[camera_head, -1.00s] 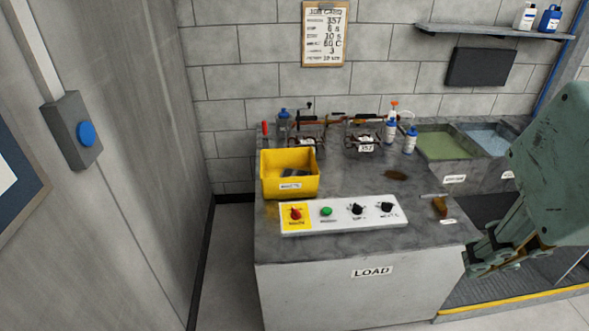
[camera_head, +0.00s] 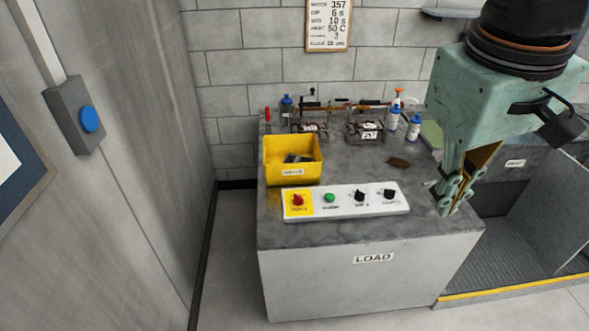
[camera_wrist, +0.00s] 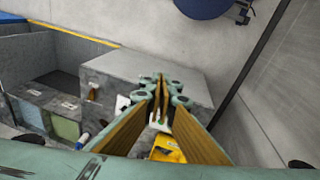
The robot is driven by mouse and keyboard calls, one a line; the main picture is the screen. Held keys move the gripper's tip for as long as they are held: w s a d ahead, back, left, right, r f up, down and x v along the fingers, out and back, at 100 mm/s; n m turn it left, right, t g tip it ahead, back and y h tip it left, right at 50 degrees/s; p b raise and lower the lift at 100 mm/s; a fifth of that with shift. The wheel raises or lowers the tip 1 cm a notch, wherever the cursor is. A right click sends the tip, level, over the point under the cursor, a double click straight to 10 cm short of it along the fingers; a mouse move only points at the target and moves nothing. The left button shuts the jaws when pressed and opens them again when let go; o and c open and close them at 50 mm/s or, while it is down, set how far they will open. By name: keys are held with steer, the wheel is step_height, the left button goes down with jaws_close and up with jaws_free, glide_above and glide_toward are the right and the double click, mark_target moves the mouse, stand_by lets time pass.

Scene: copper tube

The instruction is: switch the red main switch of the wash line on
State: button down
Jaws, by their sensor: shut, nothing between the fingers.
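The red main switch (camera_head: 298,200) is a knob on a yellow plate at the left end of the white control panel (camera_head: 345,211), which lies on the front of the grey bench top. My gripper (camera_head: 442,208) is shut and empty. In the head view its tips point down at the right of the panel, apart from the red switch. In the wrist view the shut fingers (camera_wrist: 161,84) cover most of the panel, and I cannot make out the red switch there.
A green button (camera_head: 330,198) and two black knobs share the panel. A yellow bin (camera_head: 291,175) stands behind its left end. Bottles (camera_head: 413,127) and wire baskets are at the back. A wall box with a blue button (camera_head: 89,119) is at the left.

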steer(key=w+a+f+n+h, duration=0.1)
steer(key=w+a+f+n, duration=0.35)
steer(key=w, duration=0.35)
steer(key=w+a+f+n+h, duration=0.25)
steer(key=w+a+f, duration=0.3)
steer(key=w, duration=0.35)
steer(key=w+a+f+n+h, duration=0.1)
steer(key=w+a+f+n, duration=0.3)
steer(key=w+f, duration=0.3)
steer(key=w+a+f+n+t, duration=0.1)
steer(key=w+a+f+n, duration=0.2)
steer(key=a+f, duration=0.3)
steer(key=w+a+f+n+t+h+p, duration=0.1)
steer(key=w+a+f+n, duration=0.3)
steer(key=a+f, duration=0.3)
steer(key=w+a+f+n+t+p, duration=0.1)
steer(key=w+a+f+n+t, duration=0.1)
steer(key=w+a+f+n, duration=0.2)
steer(key=a+f, duration=0.3)
steer(key=a, duration=0.3)
steer(key=shift+w+a, duration=0.25)
steer(key=shift+a, duration=0.15)
steer(key=shift+h, duration=0.35)
